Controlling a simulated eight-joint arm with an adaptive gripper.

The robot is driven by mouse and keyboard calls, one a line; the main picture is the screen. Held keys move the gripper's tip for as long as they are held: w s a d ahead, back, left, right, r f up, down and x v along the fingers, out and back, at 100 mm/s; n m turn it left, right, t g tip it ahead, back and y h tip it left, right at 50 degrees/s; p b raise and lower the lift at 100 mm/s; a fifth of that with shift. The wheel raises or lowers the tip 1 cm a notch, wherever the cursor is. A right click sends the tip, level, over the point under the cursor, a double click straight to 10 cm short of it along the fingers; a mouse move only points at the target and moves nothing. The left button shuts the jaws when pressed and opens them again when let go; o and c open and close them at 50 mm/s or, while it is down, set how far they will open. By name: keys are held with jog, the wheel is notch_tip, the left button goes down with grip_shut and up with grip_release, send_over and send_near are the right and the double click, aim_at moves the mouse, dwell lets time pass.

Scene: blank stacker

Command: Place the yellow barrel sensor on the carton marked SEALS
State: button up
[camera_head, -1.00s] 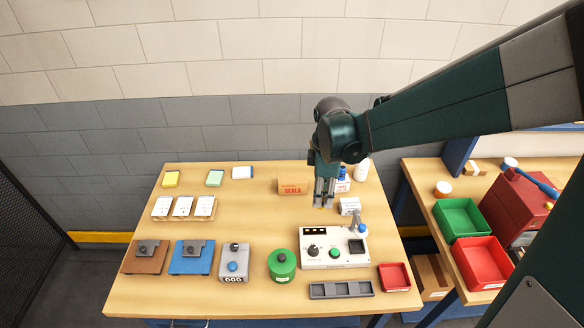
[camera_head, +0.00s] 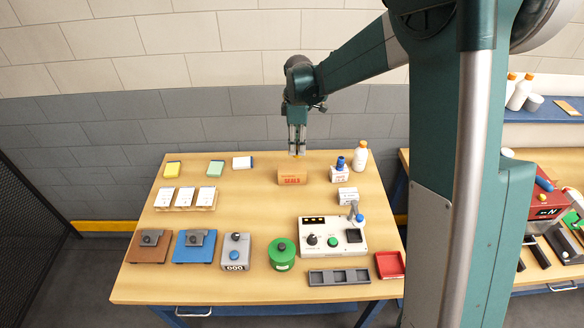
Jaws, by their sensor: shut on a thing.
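The brown carton marked SEALS (camera_head: 292,177) stands at the back middle of the table, its red lettering facing me. My gripper (camera_head: 297,154) is above the carton and slightly behind or over it, pointing down. It is shut on the yellow barrel sensor (camera_head: 297,156), of which only a small yellow-orange bit shows between the fingertips; the fingers hide the rest. The sensor appears a little above the carton's top; I cannot tell whether they touch.
Right of the carton are a white box with a blue-topped item (camera_head: 340,170), a white bottle (camera_head: 361,156) and a small white box (camera_head: 347,196). A control panel (camera_head: 328,240) and green round canister (camera_head: 282,252) stand in front.

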jog(key=shift+w+a+f, duration=0.1)
jog(key=shift+w+a, duration=0.2)
jog(key=shift+w, duration=0.35)
jog(key=shift+w+a+f, duration=0.1)
jog(key=shift+w+a, duration=0.2)
jog(key=shift+w, duration=0.35)
jog(key=shift+w+a, duration=0.3)
jog(key=shift+w, duration=0.35)
send_over(292, 168)
jog(key=shift+s+f+p, duration=0.1)
jog(key=shift+f+p, duration=0.35)
jog(key=shift+f, duration=2.65)
jog(key=shift+f, duration=0.1)
jog(key=shift+f, duration=1.8)
jog(key=shift+f, duration=0.2)
jog(key=o, duration=0.9)
jog(key=shift+r, duration=0.25)
